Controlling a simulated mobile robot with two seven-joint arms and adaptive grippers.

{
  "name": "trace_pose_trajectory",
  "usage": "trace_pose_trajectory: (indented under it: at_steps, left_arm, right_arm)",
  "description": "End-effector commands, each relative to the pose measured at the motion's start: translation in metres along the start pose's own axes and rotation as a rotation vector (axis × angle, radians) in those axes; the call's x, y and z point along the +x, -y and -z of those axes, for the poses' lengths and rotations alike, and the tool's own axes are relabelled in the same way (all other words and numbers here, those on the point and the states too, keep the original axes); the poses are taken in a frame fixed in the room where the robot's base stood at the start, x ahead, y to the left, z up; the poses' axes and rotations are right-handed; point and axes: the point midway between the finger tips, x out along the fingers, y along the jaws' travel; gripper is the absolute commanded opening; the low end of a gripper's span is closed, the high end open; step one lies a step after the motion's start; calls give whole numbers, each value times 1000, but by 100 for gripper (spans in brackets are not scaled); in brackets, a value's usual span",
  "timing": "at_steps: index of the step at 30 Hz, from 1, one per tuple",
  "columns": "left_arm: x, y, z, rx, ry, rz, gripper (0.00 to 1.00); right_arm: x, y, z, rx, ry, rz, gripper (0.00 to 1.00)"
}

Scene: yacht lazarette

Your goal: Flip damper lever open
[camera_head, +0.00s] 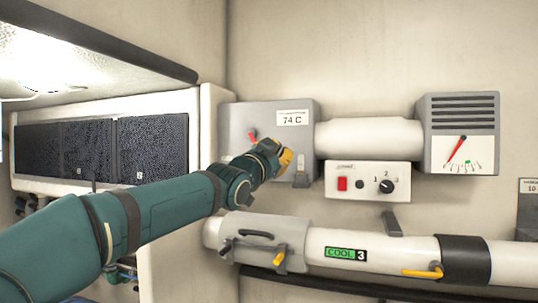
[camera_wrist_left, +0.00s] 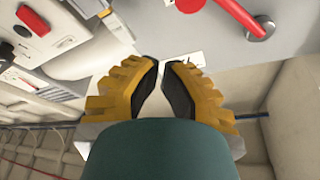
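A red lever (camera_head: 252,136) sits on the front of the grey box (camera_head: 233,125) with the "74 C" label. It also shows at the top right of the left wrist view (camera_wrist_left: 235,12), with its round pivot. My left gripper (camera_head: 285,160) is in front of this box, to the right of the red lever and apart from it. In the left wrist view its yellow fingers (camera_wrist_left: 163,68) stand slightly apart with nothing between them. My forearm hides part of the box's lower left. I cannot tell which lever is the damper lever. My right gripper is not in view.
A panel with a red switch (camera_head: 342,183) and knob is right of the gripper. Below, a white pipe (camera_head: 400,247) carries a "COOL 3" label and yellow levers (camera_head: 280,256). A gauge box (camera_head: 465,104) is at right. Dark mesh panels (camera_head: 150,150) are at left.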

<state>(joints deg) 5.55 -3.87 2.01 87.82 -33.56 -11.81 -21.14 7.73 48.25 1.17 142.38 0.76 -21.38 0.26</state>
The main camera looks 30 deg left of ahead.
Motion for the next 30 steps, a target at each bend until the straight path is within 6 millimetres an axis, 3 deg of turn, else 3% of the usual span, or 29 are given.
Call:
trace_pose_trajectory:
  at_steps: [6, 15, 30]
  left_arm:
    - [30, 1, -3, 1, 3, 1, 0]
    - [17, 0, -34, 2, 1, 1, 0]
    - [15, 0, -38, 2, 0, -1, 0]
  right_arm:
    - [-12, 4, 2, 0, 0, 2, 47]
    - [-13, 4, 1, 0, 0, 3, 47]
    - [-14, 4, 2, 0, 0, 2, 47]
